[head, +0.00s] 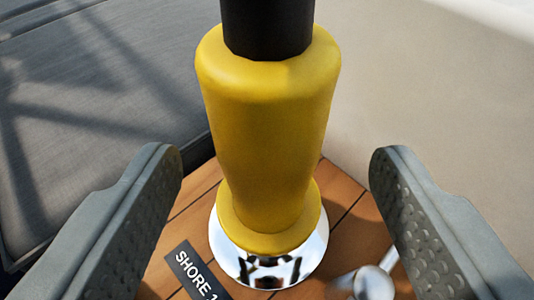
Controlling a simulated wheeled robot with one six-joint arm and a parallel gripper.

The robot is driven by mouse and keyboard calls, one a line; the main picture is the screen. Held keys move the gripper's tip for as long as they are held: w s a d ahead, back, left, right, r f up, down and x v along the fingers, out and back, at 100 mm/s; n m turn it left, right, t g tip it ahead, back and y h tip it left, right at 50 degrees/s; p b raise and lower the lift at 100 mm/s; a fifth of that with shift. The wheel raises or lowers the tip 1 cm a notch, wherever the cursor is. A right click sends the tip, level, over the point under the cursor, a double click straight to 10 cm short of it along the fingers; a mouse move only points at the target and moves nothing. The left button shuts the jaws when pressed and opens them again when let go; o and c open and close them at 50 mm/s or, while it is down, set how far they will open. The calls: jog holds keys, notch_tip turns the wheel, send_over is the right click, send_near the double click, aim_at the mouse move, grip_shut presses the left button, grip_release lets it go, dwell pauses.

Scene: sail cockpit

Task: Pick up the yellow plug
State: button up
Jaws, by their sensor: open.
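The yellow plug (265,140) stands upright in the middle of the head view, with a thick black part (267,28) rising from its top. Its lower flange meets a shiny round metal plate (228,258) on the wooden deck. My gripper (275,165) is open, with one grey finger at the left and one at the right of the plug. Gaps show between the plug and both fingers in the picture. The far side of the plug is hidden.
A black label (197,272) reading "SHORE 1" lies on the teak deck (345,245) in front of the plate. A shiny metal knob (373,283) is at lower right. A grey cushion (85,100) is at left and a pale surface (430,90) at right.

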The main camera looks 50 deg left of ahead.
aim_at(268, 179)
jog(key=x, duration=0.4)
jog(key=shift+a+f, duration=0.15)
jog(key=shift+a, duration=0.1)
jog(key=shift+c, duration=0.5)
jog(key=c, duration=1.2)
jog(key=shift+r, duration=6.5)
